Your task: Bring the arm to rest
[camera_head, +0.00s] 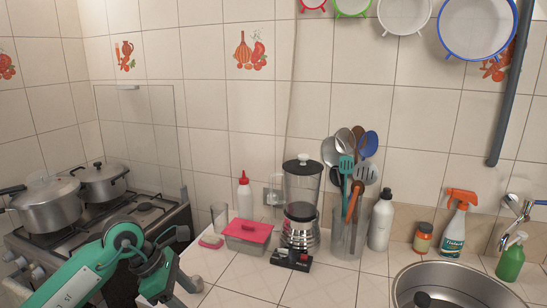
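My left arm (92,268), green with dark joints, comes in from the lower left, in front of the stove and the counter's left edge. Its wrist end is bent near the stove's right side. My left gripper (180,284) seems to be at this lower end, but its fingers are not clear enough to show whether they are open or shut. I see nothing held there. No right gripper can be made out. A small dark shape at the bottom edge by the sink is too cut off to identify.
The stove (150,214) bears two pots (48,207). A pink-lidded container (247,236), a blender (301,205), a glass of utensils (347,238) and several bottles line the back of the counter (235,298). The sink (455,278) is at right. The front counter is clear.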

